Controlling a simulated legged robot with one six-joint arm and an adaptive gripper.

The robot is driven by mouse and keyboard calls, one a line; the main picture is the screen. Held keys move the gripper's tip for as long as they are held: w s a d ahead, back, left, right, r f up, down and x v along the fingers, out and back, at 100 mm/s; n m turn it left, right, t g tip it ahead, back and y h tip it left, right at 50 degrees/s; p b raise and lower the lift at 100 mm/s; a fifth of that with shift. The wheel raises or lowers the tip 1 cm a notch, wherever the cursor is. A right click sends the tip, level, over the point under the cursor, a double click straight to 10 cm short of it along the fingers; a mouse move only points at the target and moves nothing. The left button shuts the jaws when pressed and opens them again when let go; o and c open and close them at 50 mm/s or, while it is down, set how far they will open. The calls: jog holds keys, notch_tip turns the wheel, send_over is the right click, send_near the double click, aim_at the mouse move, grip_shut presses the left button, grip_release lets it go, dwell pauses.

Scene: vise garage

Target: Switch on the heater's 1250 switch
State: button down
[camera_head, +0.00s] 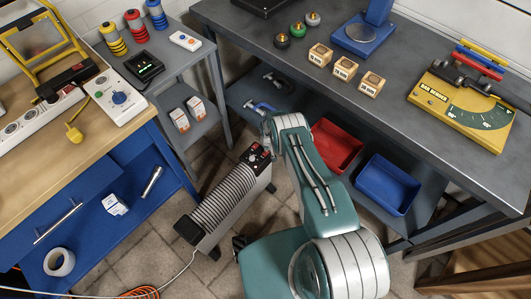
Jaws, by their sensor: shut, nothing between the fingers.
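The heater (222,205) is a grey ribbed radiator standing on the tiled floor, lying diagonally in the head view. Its dark control panel (256,156) is at the upper right end, with a red switch and a small pale knob. The labels, including 1250, are too small to read, and I cannot tell any switch's position. My gripper (266,136) is at the tip of my green arm, close to the panel's upper right side. It is shut and empty. It shows small and partly hidden by the arm, so I cannot tell whether it touches the panel.
A grey workbench (300,62) stands behind, with a red bin (336,146) and a blue bin (387,184) under it. A wooden-topped blue cabinet (98,150) is at the left. An orange cable (140,293) lies on the floor.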

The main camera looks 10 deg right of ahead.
jog(key=shift+s+f, duration=0.1)
jog(key=shift+f, duration=0.6)
dwell(0.4)
jog(key=shift+r, duration=3.55)
